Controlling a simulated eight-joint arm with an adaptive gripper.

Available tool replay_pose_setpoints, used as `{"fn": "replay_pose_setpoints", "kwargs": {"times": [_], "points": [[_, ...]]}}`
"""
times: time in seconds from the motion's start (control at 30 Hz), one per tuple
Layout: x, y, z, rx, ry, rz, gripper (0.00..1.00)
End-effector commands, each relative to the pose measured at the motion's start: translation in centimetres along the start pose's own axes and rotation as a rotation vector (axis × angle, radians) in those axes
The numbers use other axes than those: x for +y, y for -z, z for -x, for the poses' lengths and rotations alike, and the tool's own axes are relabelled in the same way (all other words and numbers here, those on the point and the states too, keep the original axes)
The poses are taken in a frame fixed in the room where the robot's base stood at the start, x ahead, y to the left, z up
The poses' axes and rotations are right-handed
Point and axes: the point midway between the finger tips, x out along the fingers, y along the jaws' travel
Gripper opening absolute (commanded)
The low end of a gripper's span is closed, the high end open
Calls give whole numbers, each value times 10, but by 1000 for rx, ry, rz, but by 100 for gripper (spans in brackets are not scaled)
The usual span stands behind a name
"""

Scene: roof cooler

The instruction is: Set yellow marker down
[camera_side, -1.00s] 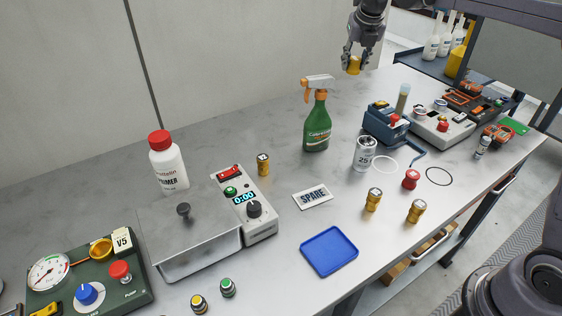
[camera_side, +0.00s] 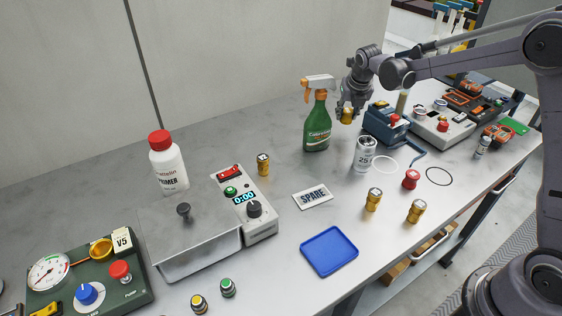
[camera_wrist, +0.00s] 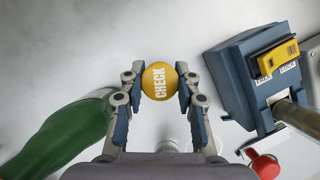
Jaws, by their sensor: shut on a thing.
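The yellow marker (camera_side: 347,117) is held in my gripper (camera_side: 348,110), to the right of the green spray bottle in the side view. In the wrist view the marker (camera_wrist: 159,81) shows as a round yellow cap with the word CHECK. Both fingers of my gripper (camera_wrist: 158,88) press on its sides. The gripper points down at the grey table (camera_side: 280,145). The marker's lower part is hidden in the wrist view, and I cannot tell how much gap is left beneath it.
The green spray bottle (camera_side: 316,125) stands close on the left, and a blue device (camera_side: 385,124) close on the right.

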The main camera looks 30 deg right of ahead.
Motion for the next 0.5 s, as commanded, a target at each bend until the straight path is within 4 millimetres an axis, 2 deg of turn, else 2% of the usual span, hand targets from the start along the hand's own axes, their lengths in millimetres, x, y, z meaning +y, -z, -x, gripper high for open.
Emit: {"fn": "replay_pose_setpoints", "kwargs": {"times": [0.33, 0.5], "points": [[0, 15, -34, 0, 0, 0, 1], [0, 19, -42, 0, 0, 0, 1]]}}
